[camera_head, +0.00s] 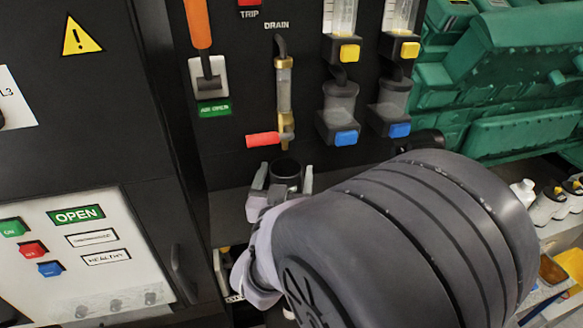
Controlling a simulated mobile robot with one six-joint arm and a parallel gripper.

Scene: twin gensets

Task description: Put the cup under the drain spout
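The dark cup (286,172) stands upright with its open mouth facing up, between the two fingers of my gripper (285,177). The fingers lie along its left and right sides and look shut on it. The brass drain spout (286,137), with a red handle (262,139) on its left, hangs from the black panel under the DRAIN label. In the picture the cup's rim is just below the spout's lower end. The exact depth between them cannot be told. The cup's lower part is hidden by my gripper.
Two clear bowls (340,103) with yellow and blue parts hang on the panel right of the spout. A dark ledge (235,215) runs below. A control box (85,250) is at left. Green machinery (500,80) and small bottles (548,205) are at right.

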